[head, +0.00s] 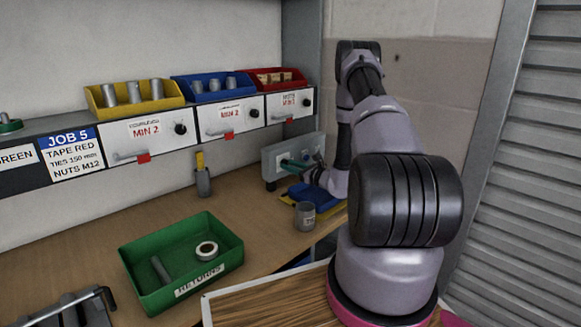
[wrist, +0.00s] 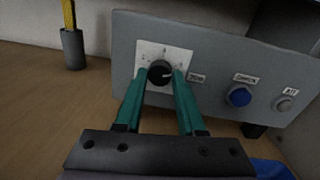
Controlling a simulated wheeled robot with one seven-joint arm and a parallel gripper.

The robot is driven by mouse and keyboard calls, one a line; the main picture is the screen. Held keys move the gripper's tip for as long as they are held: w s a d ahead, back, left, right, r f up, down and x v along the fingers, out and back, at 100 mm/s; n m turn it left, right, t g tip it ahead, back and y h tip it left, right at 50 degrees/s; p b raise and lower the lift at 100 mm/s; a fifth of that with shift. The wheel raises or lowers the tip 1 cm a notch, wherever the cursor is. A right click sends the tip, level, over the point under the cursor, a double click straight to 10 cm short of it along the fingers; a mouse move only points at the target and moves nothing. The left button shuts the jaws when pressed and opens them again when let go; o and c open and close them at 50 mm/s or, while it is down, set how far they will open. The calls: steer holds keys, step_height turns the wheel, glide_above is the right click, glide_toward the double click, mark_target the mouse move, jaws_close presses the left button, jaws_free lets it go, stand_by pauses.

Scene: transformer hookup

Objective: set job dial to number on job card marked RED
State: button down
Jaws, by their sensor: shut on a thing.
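The job dial is a round black knob (wrist: 159,73) on a white scale plate (wrist: 176,53), with a pale pointer mark turned toward the right. The dial sits on a grey panel (wrist: 225,65), which also shows in the head view (head: 286,155). My gripper (wrist: 161,75) has teal fingers, one on each side of the knob, shut on it. In the head view my gripper (head: 300,163) is at the panel, partly hidden by my arm. A job card reading JOB 5, TAPE RED (head: 71,152) is on the shelf edge at left. The scale numbers are too small to read.
The panel has a blue button (wrist: 238,96) and a grey button (wrist: 284,104) right of the dial. A grey cup (head: 305,216) and a green RETURNS bin (head: 140,277) stand on the bench. A dark holder (head: 203,182) stands left of the panel. Drawers line the shelf above.

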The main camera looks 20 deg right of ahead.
steer(key=shift+m, duration=0.7)
steer(key=shift+f+m, duration=0.1)
steer(key=shift+m, duration=3.6)
steer(key=shift+s+m, duration=0.1)
steer(key=shift+m, duration=0.3)
steer(key=c, duration=0.5)
jaws_free()
steer(key=shift+t, duration=0.3)
steer(key=v, duration=1)
steer(key=shift+s+d, duration=0.1)
steer(key=shift+s, duration=0.25)
